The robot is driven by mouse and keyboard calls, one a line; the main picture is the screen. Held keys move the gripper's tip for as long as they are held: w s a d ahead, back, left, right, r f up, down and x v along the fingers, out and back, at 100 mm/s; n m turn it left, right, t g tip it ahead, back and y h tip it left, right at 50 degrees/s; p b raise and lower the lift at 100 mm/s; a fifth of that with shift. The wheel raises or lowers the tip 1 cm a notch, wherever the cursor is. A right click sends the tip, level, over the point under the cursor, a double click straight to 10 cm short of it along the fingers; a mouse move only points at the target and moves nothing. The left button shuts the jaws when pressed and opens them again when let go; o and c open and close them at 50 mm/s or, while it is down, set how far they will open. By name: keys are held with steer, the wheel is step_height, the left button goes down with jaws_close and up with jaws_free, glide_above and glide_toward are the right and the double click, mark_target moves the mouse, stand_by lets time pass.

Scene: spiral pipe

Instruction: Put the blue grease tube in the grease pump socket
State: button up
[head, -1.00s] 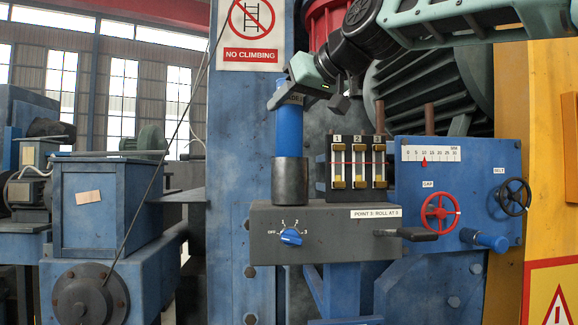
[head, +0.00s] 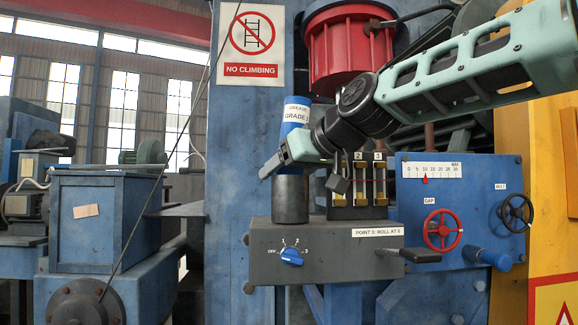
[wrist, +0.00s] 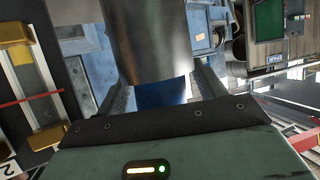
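The blue grease tube (head: 294,116), with a white "GREASE GRADE 2" label, stands upright above the dark cylindrical socket (head: 290,200) on the grey pump box. Its middle is hidden behind my gripper (head: 303,173) in the head view. In the wrist view the tube's blue side (wrist: 162,92) shows between my fingers (wrist: 163,90) and meets the rim of the socket (wrist: 147,45). Its lower end appears to be inside the socket. The fingers lie on either side of the tube with gaps, so the gripper looks open.
Sight gauges (head: 360,183) stand close right of the socket. The grey box (head: 330,258) carries a blue selector knob (head: 291,256) and a dark handle (head: 420,255). A red handwheel (head: 442,230) is farther right. A red motor housing (head: 345,50) is above. Left of the socket is open.

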steer(key=shift+s+d+r, duration=0.25)
steer(key=shift+s+r, duration=0.15)
steer(key=shift+r, duration=0.3)
steer(key=b+v, duration=0.5)
steer(key=v, duration=0.7)
steer(key=s+a+f+g+h, duration=0.1)
steer(key=s+a+f+g, duration=0.1)
steer(key=f, duration=0.7)
steer(key=s+a+f+g+h, duration=0.1)
steer(key=s+a+f+g, duration=0.15)
steer(key=f, duration=0.65)
steer(key=s+a+f+g+h, duration=0.1)
steer(key=s+f, duration=0.2)
steer(key=f, duration=0.7)
steer(key=s+d+f+g+h, duration=0.2)
steer(key=s+d+f, duration=0.1)
steer(key=s+f, duration=0.6)
steer(key=s+d+f+g+h, duration=0.2)
steer(key=s+d+f+g, duration=0.1)
steer(key=s+f, duration=0.6)
step_height(320, 180, down, 4)
steer(key=shift+d+f+n, duration=0.15)
steer(key=shift+d+n, duration=0.25)
steer(key=shift+d, duration=0.4)
